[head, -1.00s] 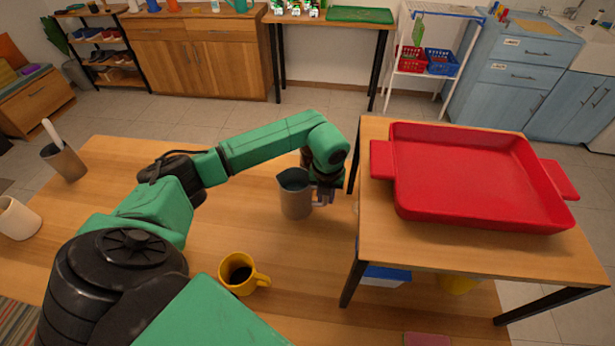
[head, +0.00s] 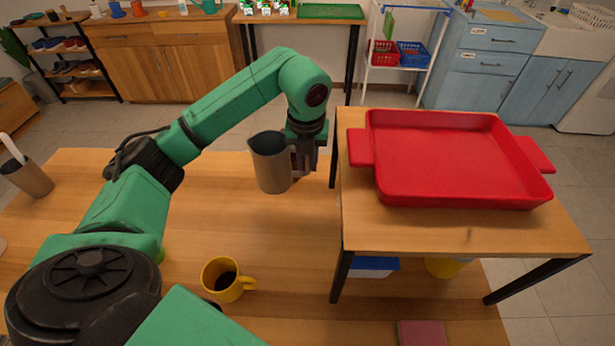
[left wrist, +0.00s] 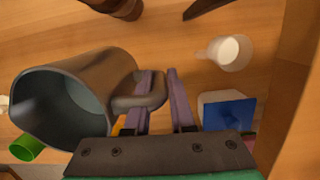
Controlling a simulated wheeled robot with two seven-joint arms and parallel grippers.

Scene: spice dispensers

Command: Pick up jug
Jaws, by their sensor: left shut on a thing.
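The grey jug (head: 268,165) is upright beside the small raised table, and appears held above the large wooden table. My left gripper (head: 303,166) is at its right side, shut on its handle. In the left wrist view the jug (left wrist: 90,85) is at left with its open mouth toward the lower left. The left gripper's purple fingers (left wrist: 160,73) are at the handle (left wrist: 150,92), which partly hides the grip. My right gripper is not in view.
A red tray (head: 360,155) stands on the small raised table (head: 455,235) to the right. A yellow mug (head: 222,280) with dark contents is at the front. A cup with a utensil (head: 30,178) is at left. The wooden table's middle (head: 245,230) is clear.

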